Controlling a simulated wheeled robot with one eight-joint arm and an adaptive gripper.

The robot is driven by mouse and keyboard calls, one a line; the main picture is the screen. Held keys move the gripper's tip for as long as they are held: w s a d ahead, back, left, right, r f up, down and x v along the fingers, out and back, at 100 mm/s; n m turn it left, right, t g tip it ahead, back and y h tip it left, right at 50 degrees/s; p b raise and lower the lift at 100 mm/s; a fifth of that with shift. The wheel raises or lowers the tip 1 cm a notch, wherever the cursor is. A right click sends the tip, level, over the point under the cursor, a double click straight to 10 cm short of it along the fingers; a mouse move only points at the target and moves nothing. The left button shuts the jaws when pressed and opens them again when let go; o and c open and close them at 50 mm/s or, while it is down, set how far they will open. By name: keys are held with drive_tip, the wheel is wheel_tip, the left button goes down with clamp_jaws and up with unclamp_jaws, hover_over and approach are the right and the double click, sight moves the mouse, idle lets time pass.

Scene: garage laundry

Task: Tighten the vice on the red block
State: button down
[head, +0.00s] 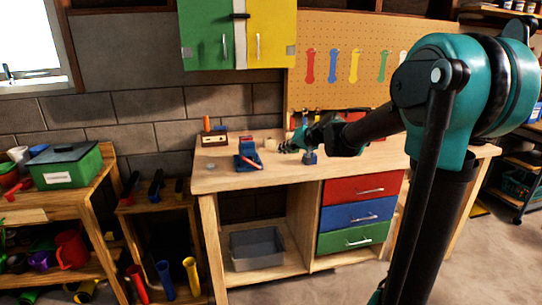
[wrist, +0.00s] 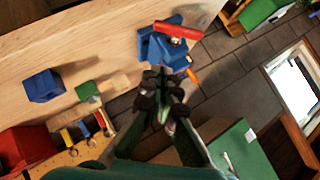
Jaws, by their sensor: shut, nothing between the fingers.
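The blue vice (head: 247,158) stands on the wooden workbench, towards its left side. In the wrist view the vice (wrist: 160,47) is just beyond my fingertips, with a long red bar (wrist: 179,30) across its far end that looks like its handle. A small reddish patch shows on top of the vice in the head view; I cannot tell clearly whether it is the red block. My gripper (wrist: 160,74) is shut and empty. In the head view my gripper (head: 288,147) is above the bench, right of the vice and apart from it.
A blue block (wrist: 43,86), a green block (wrist: 87,90) and a tan block (wrist: 115,82) are on the bench. A small box (head: 213,140) with an orange item stands behind the vice. The bench (head: 225,178) is clear in front. Cabinets (head: 240,45) hang above.

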sight(251, 162)
drive_tip(key=x, duration=0.3)
drive_tip(key=s+x, duration=0.1)
drive_tip(key=x, duration=0.3)
drive_tip(key=f+x, duration=0.1)
drive_tip(key=x, duration=0.2)
drive_tip(key=shift+s+a+f, duration=0.15)
drive_tip(key=shift+a, duration=0.3)
drive_tip(key=shift+s+a+f, duration=0.1)
drive_tip(key=shift+a+f, duration=0.25)
drive_tip(key=shift+f, duration=0.2)
